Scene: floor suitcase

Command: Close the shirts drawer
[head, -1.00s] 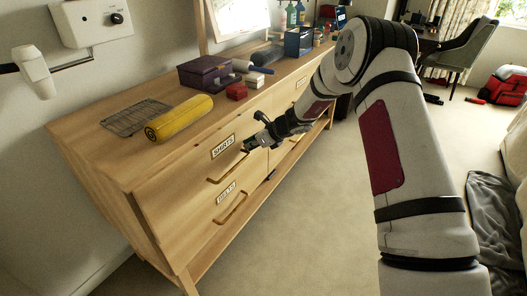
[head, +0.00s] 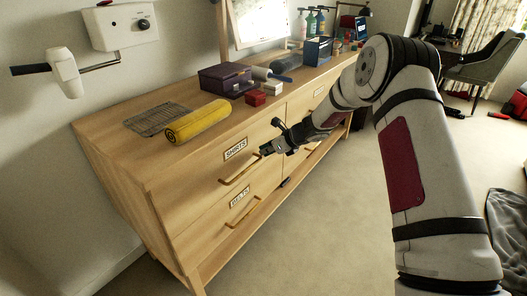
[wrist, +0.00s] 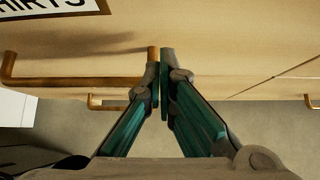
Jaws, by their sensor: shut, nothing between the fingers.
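The shirts drawer (head: 210,168) is the upper left drawer of the light wood dresser, with a SHIRTS label (head: 236,149) and a bar handle (head: 240,170). Its front looks flush or nearly so with the dresser; I cannot tell whether a small gap is left. My gripper (head: 264,150) is at the right end of that handle, in front of the drawer. In the wrist view my gripper (wrist: 160,52) has its fingertips together and empty, right beside the end of the handle (wrist: 80,81). I cannot tell whether they touch the wood.
A second labelled drawer (head: 225,215) with its own handle is below. The dresser top holds a yellow roll (head: 198,121), a wire rack (head: 157,118), a purple box (head: 226,80) and a red box (head: 256,98). Open carpet (head: 330,215) lies in front.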

